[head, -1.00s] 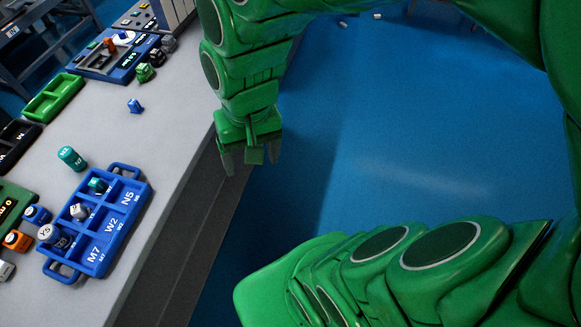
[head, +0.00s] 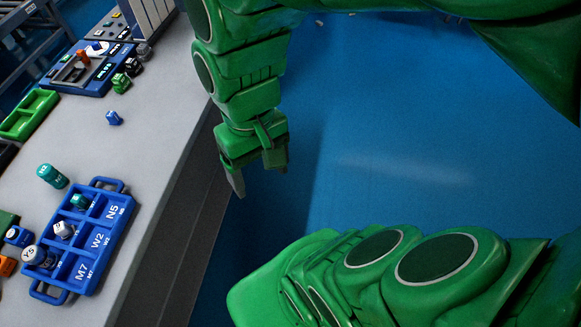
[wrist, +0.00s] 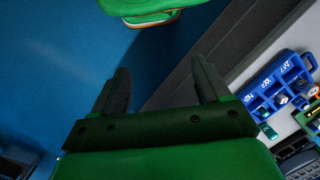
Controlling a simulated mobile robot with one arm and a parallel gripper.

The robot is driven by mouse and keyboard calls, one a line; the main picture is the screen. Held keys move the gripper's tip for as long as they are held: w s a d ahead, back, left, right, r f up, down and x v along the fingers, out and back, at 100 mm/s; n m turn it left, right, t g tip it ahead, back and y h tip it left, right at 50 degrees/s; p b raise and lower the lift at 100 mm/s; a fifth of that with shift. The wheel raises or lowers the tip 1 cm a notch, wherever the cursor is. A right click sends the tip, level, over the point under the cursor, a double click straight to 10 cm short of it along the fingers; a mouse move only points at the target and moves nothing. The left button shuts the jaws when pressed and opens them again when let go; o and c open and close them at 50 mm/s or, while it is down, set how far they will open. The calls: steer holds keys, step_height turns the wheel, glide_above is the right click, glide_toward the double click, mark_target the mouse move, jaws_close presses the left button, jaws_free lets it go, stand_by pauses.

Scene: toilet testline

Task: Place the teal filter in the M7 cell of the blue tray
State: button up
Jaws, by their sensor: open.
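The blue tray (head: 119,231) lies on the grey bench at lower left in the head view, with cells marked M7, W2 and N5. It also shows at the right of the wrist view (wrist: 266,77). Another teal piece (head: 82,202) sits in the tray's N5 row, and a white-topped piece (head: 64,230) in the W2 row. A Y5-topped cylinder (head: 38,256) is at the M7 end and hides part of it. My gripper (head: 258,172) is open and empty, off the bench's right edge.
A green tray (head: 28,115) and a blue device (head: 92,72) are farther back on the bench. A small blue piece (head: 113,118) stands alone. Several pieces crowd the lower left. The bench edge lies between my gripper and the tray; blue floor is free to the right.

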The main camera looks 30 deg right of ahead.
steer(key=w+a+r+t+h, duration=0.1)
steer(key=w+a+r+h, duration=0.1)
steer(key=w, duration=1.4)
steer(key=w+a+f+t, duration=0.1)
steer(key=w+a+f, duration=0.1)
steer(key=w+a, duration=0.45)
steer(key=w+a+f+t, duration=0.15)
steer(key=w+a, duration=0.25)
steer(key=w, duration=0.6)
steer(key=n+t+y, duration=0.1)
steer(key=n+y, duration=0.1)
glide_toward(43, 168)
steer(key=f, duration=0.4)
steer(key=shift+d+f, duration=0.35)
steer(key=shift+f, duration=0.05)
steer(key=shift+w+a+f+t, duration=0.15)
steer(key=shift+a+f+t, duration=0.1)
steer(key=shift+a+f, duration=0.05)
steer(key=shift+x, duration=3.7)
steer(key=shift+a, duration=0.1)
steer(key=c, duration=1.2)
steer(key=shift+r, duration=1.85)
steer(key=s+d+r, duration=0.7)
steer(key=s+r, duration=0.2)
steer(key=s, duration=0.2)
steer(key=shift+s+d+r, duration=0.2)
steer(key=shift+s+d, duration=0.1)
steer(key=shift+d, duration=0.1)
